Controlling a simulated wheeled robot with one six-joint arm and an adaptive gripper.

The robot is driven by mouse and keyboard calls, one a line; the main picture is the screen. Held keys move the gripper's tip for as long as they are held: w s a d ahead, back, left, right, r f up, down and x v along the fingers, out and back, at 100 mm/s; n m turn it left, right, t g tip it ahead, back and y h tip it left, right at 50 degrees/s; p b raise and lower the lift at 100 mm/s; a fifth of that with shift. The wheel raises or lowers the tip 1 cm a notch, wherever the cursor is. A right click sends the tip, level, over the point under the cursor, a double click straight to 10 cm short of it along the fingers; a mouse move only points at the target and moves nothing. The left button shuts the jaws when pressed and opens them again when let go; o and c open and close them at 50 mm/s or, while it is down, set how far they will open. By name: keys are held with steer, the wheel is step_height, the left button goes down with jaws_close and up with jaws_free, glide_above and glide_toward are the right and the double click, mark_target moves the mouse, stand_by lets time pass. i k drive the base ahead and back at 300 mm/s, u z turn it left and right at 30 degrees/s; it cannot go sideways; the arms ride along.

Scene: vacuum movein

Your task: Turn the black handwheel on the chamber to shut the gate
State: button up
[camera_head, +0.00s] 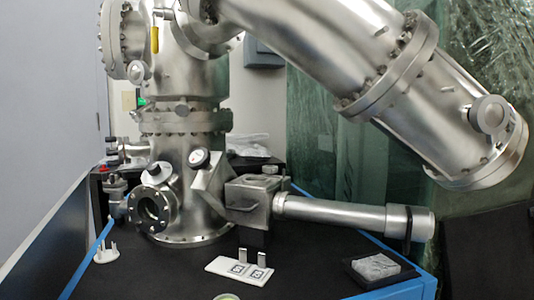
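The steel chamber (195,195) stands upright on the dark bench at centre left, with a round glass port (152,208) at its lower front. No other clear black handwheel shows. The gate is inside the metal and cannot be seen, so its state is unclear. My gripper is not in view.
A box-shaped steel lock (248,200) joins a long horizontal tube (340,213) with a black ring (408,229). A white plate (222,266) with two upright metal pieces and a black tray (378,270) lie in front. A large slanted steel pipe (375,70) hangs above right.

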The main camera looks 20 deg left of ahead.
mark_target(199, 158)
steer(key=z, duration=0.15)
steer(key=k, duration=0.65)
steer(key=u, duration=1.25)
steer(key=i, duration=0.5)
steer(key=z, duration=0.05)
